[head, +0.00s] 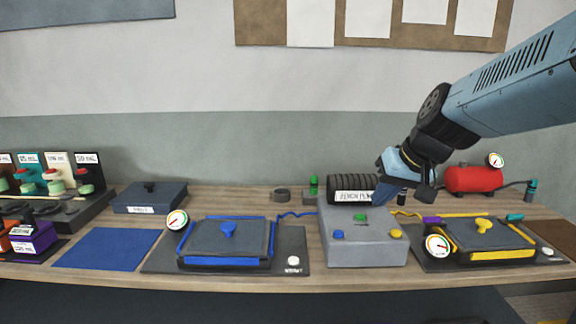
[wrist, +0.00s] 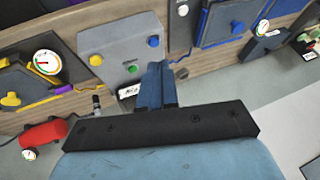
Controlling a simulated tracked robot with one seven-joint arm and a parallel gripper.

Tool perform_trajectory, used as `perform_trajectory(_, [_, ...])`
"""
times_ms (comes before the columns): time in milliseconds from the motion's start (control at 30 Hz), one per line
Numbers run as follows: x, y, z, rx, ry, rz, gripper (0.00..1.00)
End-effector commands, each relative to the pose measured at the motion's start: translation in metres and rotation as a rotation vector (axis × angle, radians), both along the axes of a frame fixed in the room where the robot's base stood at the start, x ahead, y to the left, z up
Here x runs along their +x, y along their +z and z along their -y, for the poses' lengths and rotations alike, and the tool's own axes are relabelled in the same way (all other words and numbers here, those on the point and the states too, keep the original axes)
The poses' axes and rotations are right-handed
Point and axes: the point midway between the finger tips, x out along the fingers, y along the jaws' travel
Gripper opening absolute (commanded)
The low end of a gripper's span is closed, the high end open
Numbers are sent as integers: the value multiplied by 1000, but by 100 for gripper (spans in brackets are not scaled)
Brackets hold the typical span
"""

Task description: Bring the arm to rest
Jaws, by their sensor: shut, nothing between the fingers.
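My arm (head: 510,85) reaches in from the right in the head view, a light blue link with a black wrist. My gripper (head: 381,197) points down and to the left above the back of the grey control box (head: 362,250). Its blue fingers are together and hold nothing. In the wrist view the shut fingers (wrist: 157,75) show over the near side of the same box (wrist: 120,45). The box has a blue, a green and a yellow button. I cannot tell the exact gap between fingertips and box.
A blue-edged mould (head: 225,240) stands left of the box and a yellow-edged mould (head: 485,238) right.

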Motion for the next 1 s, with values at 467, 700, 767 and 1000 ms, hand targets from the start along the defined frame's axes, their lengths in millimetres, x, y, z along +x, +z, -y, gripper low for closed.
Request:
perform_trajectory(467, [-108, 8, 34, -230, -98, 19, 0])
perform_trajectory(700, [-114, 7, 38, -247, -111, 23, 0])
perform_trajectory(767, [-114, 7, 38, -247, -111, 23, 0])
perform_trajectory(1000, [-114, 7, 38, -247, -111, 23, 0])
